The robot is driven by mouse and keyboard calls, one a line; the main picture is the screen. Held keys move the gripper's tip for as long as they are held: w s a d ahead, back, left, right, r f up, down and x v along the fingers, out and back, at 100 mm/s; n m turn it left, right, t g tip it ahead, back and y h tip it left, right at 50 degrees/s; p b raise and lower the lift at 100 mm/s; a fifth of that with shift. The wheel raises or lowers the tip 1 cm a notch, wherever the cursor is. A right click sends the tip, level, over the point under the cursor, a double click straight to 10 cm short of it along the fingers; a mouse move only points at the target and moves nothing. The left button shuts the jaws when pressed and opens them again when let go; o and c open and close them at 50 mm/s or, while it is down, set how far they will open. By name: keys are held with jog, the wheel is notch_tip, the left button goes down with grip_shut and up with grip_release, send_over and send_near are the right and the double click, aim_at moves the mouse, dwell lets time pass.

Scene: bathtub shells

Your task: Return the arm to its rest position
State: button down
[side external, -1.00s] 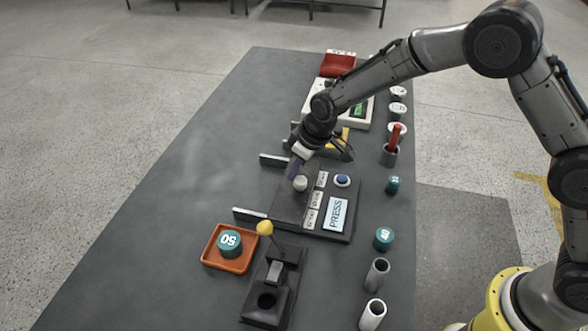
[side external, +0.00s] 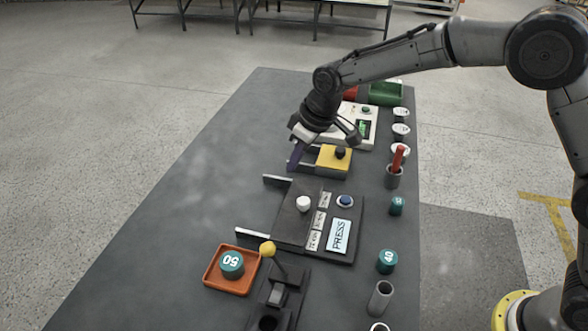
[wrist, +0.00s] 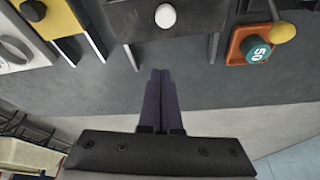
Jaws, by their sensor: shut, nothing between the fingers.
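My gripper (side external: 295,160) is above the table, on the far side of the dark panel and close to the yellow block in the picture. In the wrist view its two purple fingers (wrist: 162,78) are pressed together with nothing between them. The yellow block (side external: 331,160) has a black knob on top. In the wrist view the fingers point at bare grey table, apart from the panel.
An orange tray (side external: 211,279) holds a teal "50" weight (side external: 231,264). A yellow-tipped lever (side external: 267,249) stands beside it. Weights (side external: 387,261), tubes (side external: 380,298) and a green bin (side external: 386,93) line the right edge. The table's left side (side external: 170,220) is clear.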

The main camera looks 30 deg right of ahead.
jog(key=s+d+r+m+t, duration=0.1)
jog(key=d+r, duration=0.2)
jog(key=r, duration=0.3)
jog(key=s+d+r+t, duration=0.1)
jog(key=d+r, duration=0.3)
jog(key=r, duration=0.3)
jog(key=s+d+r+m+t, duration=0.1)
jog(key=s+d+r+t, duration=0.1)
jog(key=s+d+r, duration=0.55)
jog(key=s+d+f+m+h, duration=0.1)
jog(key=s+d, duration=0.1)
jog(key=s, duration=0.6)
jog(key=s+d+m, duration=0.1)
jog(key=s+d, duration=0.2)
jog(key=s, duration=0.4)
jog(key=s+d+f+m+g+h, duration=0.1)
jog(key=s+f, duration=0.7)
jog(key=s, duration=0.3)
jog(key=shift+f+m+g, duration=0.2)
jog(key=shift+m+g, duration=0.2)
jog(key=shift+d, duration=0.1)
